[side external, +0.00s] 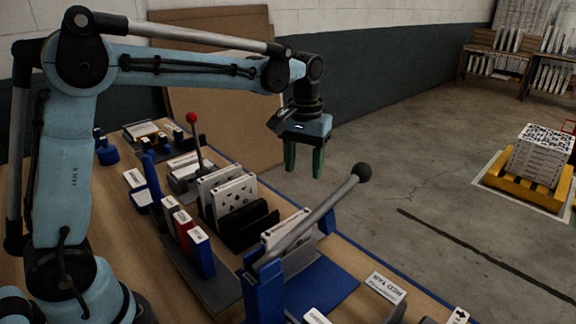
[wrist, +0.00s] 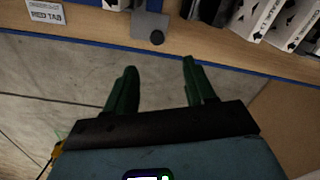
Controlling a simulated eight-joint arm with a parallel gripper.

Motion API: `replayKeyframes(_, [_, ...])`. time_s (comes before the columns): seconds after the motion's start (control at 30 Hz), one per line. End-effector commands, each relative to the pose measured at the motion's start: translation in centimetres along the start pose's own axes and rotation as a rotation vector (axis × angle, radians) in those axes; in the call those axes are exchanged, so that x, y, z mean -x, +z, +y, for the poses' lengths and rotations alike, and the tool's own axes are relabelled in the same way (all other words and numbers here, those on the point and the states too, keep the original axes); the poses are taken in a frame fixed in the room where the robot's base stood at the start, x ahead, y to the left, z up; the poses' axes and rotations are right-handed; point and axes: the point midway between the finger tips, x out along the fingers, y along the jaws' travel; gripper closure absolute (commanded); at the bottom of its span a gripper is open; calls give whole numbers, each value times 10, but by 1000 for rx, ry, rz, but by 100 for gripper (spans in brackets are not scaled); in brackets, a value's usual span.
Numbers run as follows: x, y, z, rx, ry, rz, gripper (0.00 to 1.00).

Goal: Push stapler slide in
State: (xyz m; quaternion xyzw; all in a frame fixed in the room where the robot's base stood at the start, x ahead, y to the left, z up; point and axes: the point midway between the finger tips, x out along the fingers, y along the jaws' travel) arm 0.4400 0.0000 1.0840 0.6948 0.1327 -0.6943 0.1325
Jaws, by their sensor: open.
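I cannot pick out a stapler slide for certain. A long grey lever (side external: 310,220) with a black ball knob (side external: 364,172) slants up to the right from a blue upright base (side external: 263,290) on the bench.
White filters stand in black racks (side external: 250,228) mid-bench. Red, white and blue boxes (side external: 200,252) stand nearer. A red-knobbed lever (side external: 193,135) stands farther back. A RED TAB card (side external: 385,287) lies at right. Cardboard (side external: 225,85) leans behind the bench. Floor (side external: 400,200) is open beyond the edge.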

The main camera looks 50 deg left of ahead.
Motion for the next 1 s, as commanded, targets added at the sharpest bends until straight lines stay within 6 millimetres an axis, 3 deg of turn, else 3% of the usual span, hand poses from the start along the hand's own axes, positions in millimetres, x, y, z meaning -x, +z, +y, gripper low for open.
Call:
replayKeyframes(0.6, [48, 94, 10, -308, 0, 1, 46])
replayKeyframes(0.8, [54, 110, 9, -363, 1, 1, 46])
replayKeyframes(1.0, [55, 114, 9, -379, 1, 1, 46])
